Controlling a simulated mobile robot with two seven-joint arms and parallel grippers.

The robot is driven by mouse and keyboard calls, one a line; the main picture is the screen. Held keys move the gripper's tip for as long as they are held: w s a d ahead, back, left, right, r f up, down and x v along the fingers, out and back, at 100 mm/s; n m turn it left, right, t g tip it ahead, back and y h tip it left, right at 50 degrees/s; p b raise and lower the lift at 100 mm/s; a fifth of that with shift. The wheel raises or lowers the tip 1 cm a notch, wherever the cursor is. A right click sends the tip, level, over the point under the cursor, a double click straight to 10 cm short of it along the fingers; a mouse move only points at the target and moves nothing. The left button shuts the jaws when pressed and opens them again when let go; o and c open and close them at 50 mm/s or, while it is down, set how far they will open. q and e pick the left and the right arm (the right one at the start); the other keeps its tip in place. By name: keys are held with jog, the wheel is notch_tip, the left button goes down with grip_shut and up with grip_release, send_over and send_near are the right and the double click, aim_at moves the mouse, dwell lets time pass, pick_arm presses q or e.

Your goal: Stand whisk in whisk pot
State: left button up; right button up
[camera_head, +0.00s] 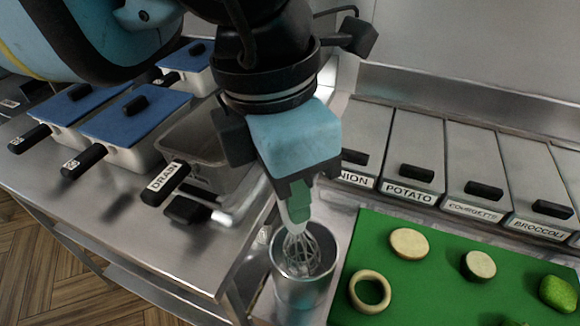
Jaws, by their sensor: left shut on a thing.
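The whisk (300,247) has a pale handle and a wire head that points down. My left gripper (298,195) comes in from above and is shut on the handle's upper part. The whisk pot (304,292) is a metal cylinder at the lower middle, left of the green board. The wire head shows inside the pot's rim, with the handle above it. I cannot tell whether the wires touch the pot's bottom. My right gripper is not in view.
A green board (420,262) with vegetable pieces lies right of the pot. Lidded bins labelled potato (415,160) and others stand behind it. Left is a fryer with a drain basket (205,150) and blue-lidded pans (135,125), their black handles sticking out.

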pick_arm(q)
jog(key=shift+f+b, duration=0.45)
jog(key=shift+f, duration=0.6)
jog(key=o, duration=1.1)
jog(key=shift+s+a+r, duration=0.1)
jog(key=shift+a+r, duration=0.05)
jog(key=shift+r, duration=1.15)
jog(key=shift+w+a+r, duration=0.1)
jog(key=shift+a+r, duration=0.05)
jog(key=shift+r, duration=1.15)
jog(key=shift+s+a+r, duration=0.1)
jog(key=shift+a+r, duration=0.05)
jog(key=shift+r, duration=1.15)
